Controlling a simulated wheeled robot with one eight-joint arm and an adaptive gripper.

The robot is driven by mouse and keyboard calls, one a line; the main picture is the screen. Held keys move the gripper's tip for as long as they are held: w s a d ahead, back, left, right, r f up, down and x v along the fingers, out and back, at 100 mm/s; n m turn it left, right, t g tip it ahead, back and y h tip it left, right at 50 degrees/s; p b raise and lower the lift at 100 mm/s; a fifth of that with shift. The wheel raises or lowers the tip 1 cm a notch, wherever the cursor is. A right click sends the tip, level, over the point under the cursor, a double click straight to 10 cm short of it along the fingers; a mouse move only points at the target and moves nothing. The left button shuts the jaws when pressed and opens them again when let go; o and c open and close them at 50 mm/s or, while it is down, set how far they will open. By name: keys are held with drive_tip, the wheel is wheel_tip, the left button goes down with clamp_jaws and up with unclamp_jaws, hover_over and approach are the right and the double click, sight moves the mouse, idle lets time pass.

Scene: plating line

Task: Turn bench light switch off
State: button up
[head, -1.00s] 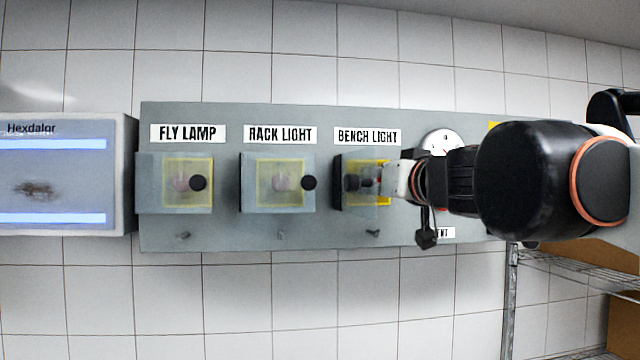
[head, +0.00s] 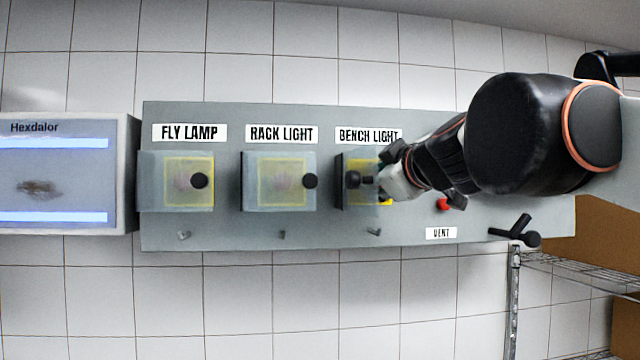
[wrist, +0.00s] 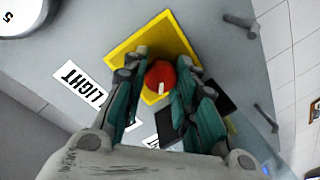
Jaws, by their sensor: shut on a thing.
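The bench light switch is a red knob (wrist: 160,78) with a white mark, on a yellow plate (wrist: 130,55) in the wrist view. My gripper (wrist: 162,82) has its fingers on both sides of the knob and is shut on it. In the head view my gripper (head: 388,180) reaches in from the right and hides the knob. Its cover (head: 345,195), with a black ball handle (head: 352,180), stands swung aside to the left of the plate. The BENCH LIGHT label (head: 368,136) is above.
Covered switches for RACK LIGHT (head: 279,182) and FLY LAMP (head: 176,182) are to the left on the grey panel (head: 225,230). A red button (head: 443,204), the VENT label (head: 441,233) and a black handle (head: 518,232) are to the right. A wire shelf (head: 560,265) stands lower right.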

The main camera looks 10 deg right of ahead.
drive_tip(key=shift+n+h, duration=0.3)
drive_tip(key=shift+n, duration=1.1)
drive_tip(key=o, duration=1.1)
drive_tip(key=shift+a, duration=0.1)
drive_tip(key=shift+c, duration=0.2)
drive_tip(key=s+r, duration=0.1)
drive_tip(key=s, duration=1.1)
drive_tip(key=shift+d+r, duration=0.25)
drive_tip(key=shift+d, duration=0.1)
drive_tip(key=shift+o, duration=0.3)
